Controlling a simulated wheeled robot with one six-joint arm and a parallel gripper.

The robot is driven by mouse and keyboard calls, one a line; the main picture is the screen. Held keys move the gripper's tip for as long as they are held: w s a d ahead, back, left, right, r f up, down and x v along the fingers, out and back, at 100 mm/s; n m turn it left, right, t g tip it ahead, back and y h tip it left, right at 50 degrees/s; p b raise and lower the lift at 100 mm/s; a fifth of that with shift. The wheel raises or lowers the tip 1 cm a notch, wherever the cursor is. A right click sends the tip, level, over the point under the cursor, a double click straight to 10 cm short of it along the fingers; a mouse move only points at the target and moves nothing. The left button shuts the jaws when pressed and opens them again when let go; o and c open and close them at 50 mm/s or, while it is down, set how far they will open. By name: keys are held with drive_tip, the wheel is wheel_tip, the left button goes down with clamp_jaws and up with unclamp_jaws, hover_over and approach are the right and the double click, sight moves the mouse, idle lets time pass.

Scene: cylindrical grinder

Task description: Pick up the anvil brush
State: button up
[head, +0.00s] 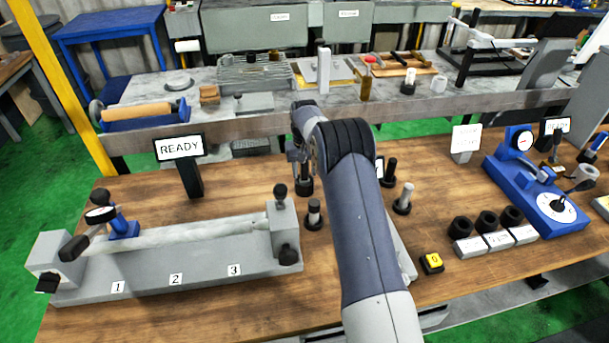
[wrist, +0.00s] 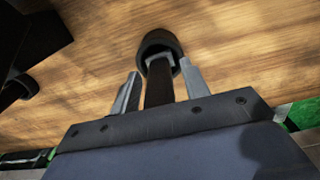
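My gripper (wrist: 158,78) is open in the wrist view, with one grey finger on each side of a dark upright handle (wrist: 159,86). A narrow gap shows between the handle and each finger. The handle runs to a round black holder or base (wrist: 158,42) on the wood; I take it to be the anvil brush, though no label shows. In the head view my gripper (head: 297,155) is partly hidden by my arm, above a dark round base (head: 305,186). The handle's near end is hidden behind the gripper body in the wrist view.
Close by stand a short black-and-grey upright tool (head: 314,214), a black one (head: 389,172) and a light-handled one (head: 404,198). A READY screen (head: 181,148) and the grey bench fixture (head: 190,262) are to the left. A blue gauge stand (head: 535,190) is at the right.

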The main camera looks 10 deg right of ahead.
drive_tip(key=c, duration=0.9)
drive_tip(key=shift+r, duration=0.1)
